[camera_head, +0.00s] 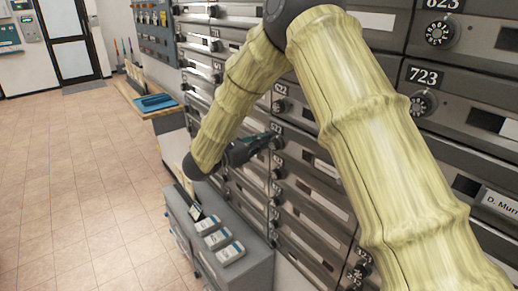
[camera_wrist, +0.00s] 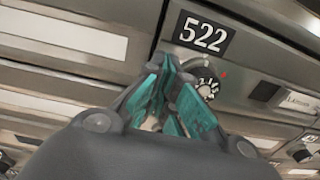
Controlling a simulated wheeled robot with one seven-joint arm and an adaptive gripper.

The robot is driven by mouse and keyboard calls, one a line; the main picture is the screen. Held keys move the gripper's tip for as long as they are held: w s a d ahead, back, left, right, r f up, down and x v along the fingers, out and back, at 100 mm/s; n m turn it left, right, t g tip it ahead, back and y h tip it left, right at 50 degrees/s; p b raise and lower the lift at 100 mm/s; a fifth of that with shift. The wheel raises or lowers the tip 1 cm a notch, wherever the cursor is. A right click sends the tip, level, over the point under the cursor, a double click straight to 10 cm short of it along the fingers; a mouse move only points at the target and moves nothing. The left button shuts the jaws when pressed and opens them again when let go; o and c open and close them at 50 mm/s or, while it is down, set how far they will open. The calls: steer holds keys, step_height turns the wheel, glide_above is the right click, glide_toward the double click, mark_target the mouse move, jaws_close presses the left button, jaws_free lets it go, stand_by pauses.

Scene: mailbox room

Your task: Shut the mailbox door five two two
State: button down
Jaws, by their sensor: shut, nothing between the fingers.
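The mailbox door 522 shows in the wrist view, with its black number plate (camera_wrist: 204,34) and its round dial (camera_wrist: 207,86). My gripper (camera_wrist: 172,72) has teal finger pads, is shut and empty, and points at the door just below the plate, partly covering the dial. In the head view my gripper (camera_head: 272,138) is at the front of the mailbox bank, near a partly hidden number plate (camera_head: 277,128). The door looks roughly in line with its neighbours, but I cannot tell whether it is fully flush. Contact between fingertips and door is also unclear.
Mailbox door 723 (camera_head: 458,95) and others lie to the right, partly behind my arm. A grey cabinet (camera_head: 252,270) with several small boxes stands below the gripper. A wooden counter with a blue tray (camera_head: 156,102) is behind. The tiled floor (camera_head: 85,190) at left is clear.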

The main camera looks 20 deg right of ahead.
steer(key=shift+w+d+m+g+b, duration=0.25)
steer(key=shift+d+m+g+b, duration=0.1)
steer(key=shift+d+g, duration=0.15)
steer(key=shift+w+d+m+g+b, duration=0.2)
steer(key=shift+d+m+g+b, duration=0.15)
steer(key=shift+g, duration=0.25)
steer(key=shift+d+r, duration=0.1)
steer(key=shift+r, duration=0.05)
steer(key=shift+h, duration=0.3)
